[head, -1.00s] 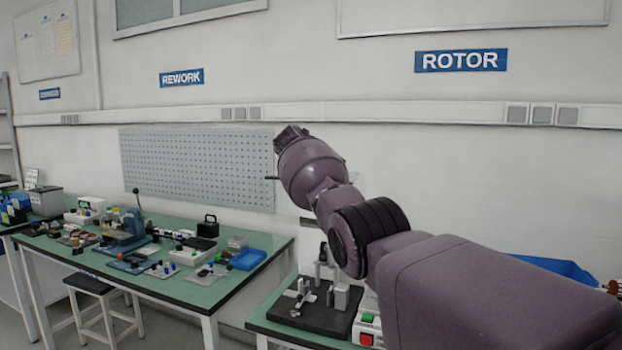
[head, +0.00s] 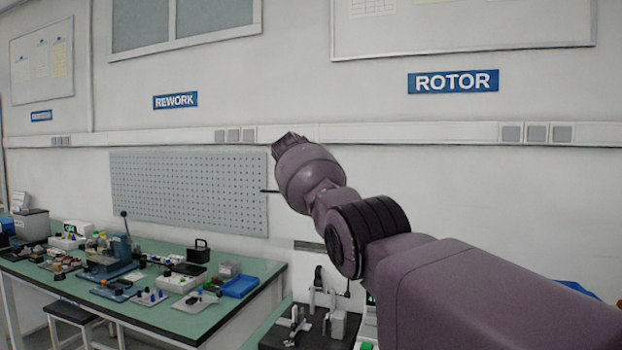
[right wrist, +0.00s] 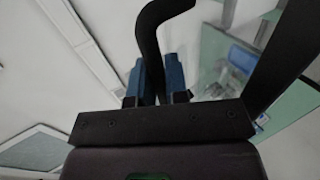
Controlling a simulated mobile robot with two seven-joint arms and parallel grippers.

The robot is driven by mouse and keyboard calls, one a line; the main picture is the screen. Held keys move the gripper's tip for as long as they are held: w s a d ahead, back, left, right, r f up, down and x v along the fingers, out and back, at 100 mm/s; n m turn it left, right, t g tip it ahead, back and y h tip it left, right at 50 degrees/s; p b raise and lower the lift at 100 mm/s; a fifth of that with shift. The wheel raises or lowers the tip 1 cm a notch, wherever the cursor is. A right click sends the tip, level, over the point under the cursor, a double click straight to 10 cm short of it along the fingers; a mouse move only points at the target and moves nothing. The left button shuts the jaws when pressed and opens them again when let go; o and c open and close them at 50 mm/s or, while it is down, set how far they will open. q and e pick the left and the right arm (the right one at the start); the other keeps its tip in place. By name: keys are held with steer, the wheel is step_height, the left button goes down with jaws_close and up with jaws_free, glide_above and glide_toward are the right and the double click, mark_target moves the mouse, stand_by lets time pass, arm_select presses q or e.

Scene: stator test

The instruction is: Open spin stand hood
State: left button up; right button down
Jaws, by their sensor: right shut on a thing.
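The spin stand (head: 281,335) shows at the bottom of the head view as a dark base with metal posts on the right bench; my right arm covers part of it. I cannot make out a clear hood panel. In the right wrist view my right gripper (right wrist: 156,62) has its blue fingers closed around a black curved bar (right wrist: 150,25), which looks like the hood handle. A thin dark rod (head: 269,191) sticks out left from behind my right wrist in the head view. The right fingertips are hidden there. My left gripper is out of view.
A green bench (head: 235,300) on the left holds a press, a blue tray (head: 239,286) and several small parts. A stool (head: 67,311) stands by it. A pegboard (head: 188,190) hangs on the wall behind.

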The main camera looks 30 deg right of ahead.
steer(key=c, duration=1.1)
jaws_free()
steer(key=shift+f, duration=0.1)
steer(key=shift+c, duration=0.2)
steer(key=shift+s+a+r+p, duration=0.2)
steer(key=shift+a+r+p, duration=0.05)
steer(key=shift+r+p, duration=0.2)
steer(key=shift+p+v, duration=0.8)
steer(key=shift+p, duration=0.05)
steer(key=shift+p+v, duration=0.5)
steer(key=shift+v, duration=0.35)
steer(key=shift+s+a+r+p, duration=0.3)
steer(key=shift+s+a+p, duration=0.1)
steer(key=shift+a, duration=0.15)
steer(key=shift+p+v, duration=0.3)
steer(key=shift+v, duration=2.35)
